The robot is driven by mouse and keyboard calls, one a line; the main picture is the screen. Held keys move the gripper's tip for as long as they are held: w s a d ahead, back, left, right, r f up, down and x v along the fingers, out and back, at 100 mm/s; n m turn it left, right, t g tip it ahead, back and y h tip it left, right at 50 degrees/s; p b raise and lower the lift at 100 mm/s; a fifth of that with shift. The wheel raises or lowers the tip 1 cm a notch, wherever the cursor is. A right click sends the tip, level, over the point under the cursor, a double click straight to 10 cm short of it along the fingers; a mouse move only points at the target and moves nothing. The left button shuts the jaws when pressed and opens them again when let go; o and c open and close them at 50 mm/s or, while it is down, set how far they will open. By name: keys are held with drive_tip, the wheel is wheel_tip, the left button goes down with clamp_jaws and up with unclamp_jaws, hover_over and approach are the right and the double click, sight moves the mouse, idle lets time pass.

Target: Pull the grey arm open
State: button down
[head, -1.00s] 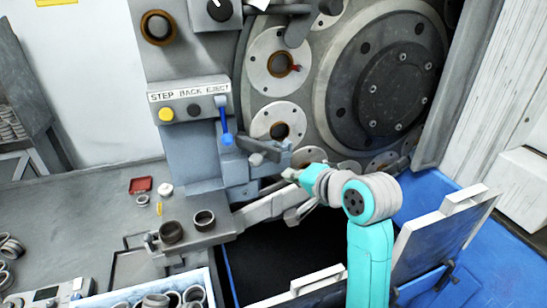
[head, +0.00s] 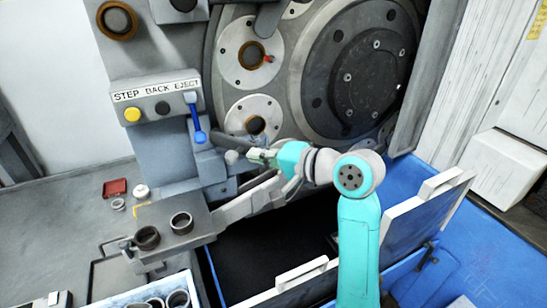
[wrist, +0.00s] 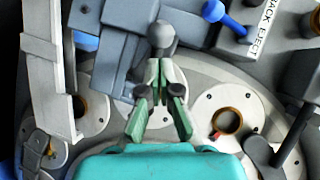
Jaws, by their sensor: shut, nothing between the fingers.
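A grey arm with a round knob (head: 232,157) sticks out in front of the machine, below the button panel. The knob and its short stem also show in the wrist view (wrist: 161,35), just beyond my fingertips. My gripper (head: 253,156) is shut and empty, with its tips close beside the knob's stem. In the wrist view my gripper (wrist: 158,88) has its green finger pads drawn together and pointing at the stem. Whether the tips touch the stem I cannot tell. My gripper partly hides where the arm joins the machine.
The button panel (head: 155,90) with a blue lever (head: 199,130) is just above. A long light-grey bar (head: 250,200) runs below, from a plate with two dark rings. The large round disc (head: 360,75) stands behind. A blue bin with white handles (head: 303,272) lies below my arm.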

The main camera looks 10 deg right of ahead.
sight(232, 158)
drive_tip(key=shift+x, duration=1.3)
drive_tip(key=shift+a, duration=0.15)
drive_tip(key=shift+s+a+m+t+h, duration=0.2)
drive_tip(key=shift+a+m+t+h, duration=0.1)
drive_tip(key=shift+t+h, duration=0.1)
drive_tip(key=shift+s+a, duration=0.15)
drive_tip(key=shift+a, duration=0.05)
drive_tip(key=shift+s+a+m+t+h, duration=0.45)
drive_tip(key=shift+a+m+t+h, duration=0.15)
drive_tip(key=shift+a+m+h, duration=0.25)
drive_tip(key=a+m+t+h, duration=0.2)
drive_tip(key=a+m+h, duration=0.2)
drive_tip(key=a, duration=0.4)
drive_tip(key=shift+s+a+h, duration=0.2)
drive_tip(key=shift+h, duration=0.15)
